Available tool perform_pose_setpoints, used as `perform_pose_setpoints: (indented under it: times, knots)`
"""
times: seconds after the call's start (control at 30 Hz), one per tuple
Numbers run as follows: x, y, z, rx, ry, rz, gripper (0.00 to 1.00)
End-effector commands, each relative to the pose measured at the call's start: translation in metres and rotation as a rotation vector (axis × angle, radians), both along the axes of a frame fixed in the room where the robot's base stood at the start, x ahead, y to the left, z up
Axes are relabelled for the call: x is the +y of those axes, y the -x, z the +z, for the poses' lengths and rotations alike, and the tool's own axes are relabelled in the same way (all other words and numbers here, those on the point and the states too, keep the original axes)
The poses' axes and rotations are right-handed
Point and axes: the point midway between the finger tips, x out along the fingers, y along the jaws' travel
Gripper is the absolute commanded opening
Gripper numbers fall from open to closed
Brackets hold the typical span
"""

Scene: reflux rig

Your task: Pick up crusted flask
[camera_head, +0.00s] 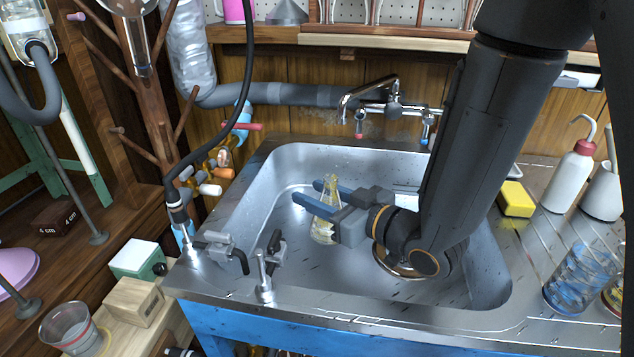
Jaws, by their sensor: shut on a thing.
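The crusted flask (323,230) is a small clear conical flask with a yellowish tint and pale patches in its lower part. It is upright over the left middle of the metal sink (285,162). My gripper (325,196) reaches in from the right with its blue-grey fingers on either side of the flask, shut on it. The fingers hide part of the flask's middle. I cannot tell whether its base touches the sink floor.
A tap (392,108) stands behind the sink. A yellow sponge (516,199), a red-capped wash bottle (570,175) and a blue-stained beaker (577,280) stand on the right drainboard. Clamps (268,262) sit on the front left rim. The left of the sink is clear.

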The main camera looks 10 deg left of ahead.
Motion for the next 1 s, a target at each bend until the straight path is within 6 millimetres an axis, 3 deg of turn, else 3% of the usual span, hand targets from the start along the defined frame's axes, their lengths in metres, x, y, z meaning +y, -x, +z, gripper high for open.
perform_pose_setpoints:
  times: [1.0]
  knots:
    - [-0.003, 0.044, 0.001, 0.000, 0.001, -0.002, 0.04]
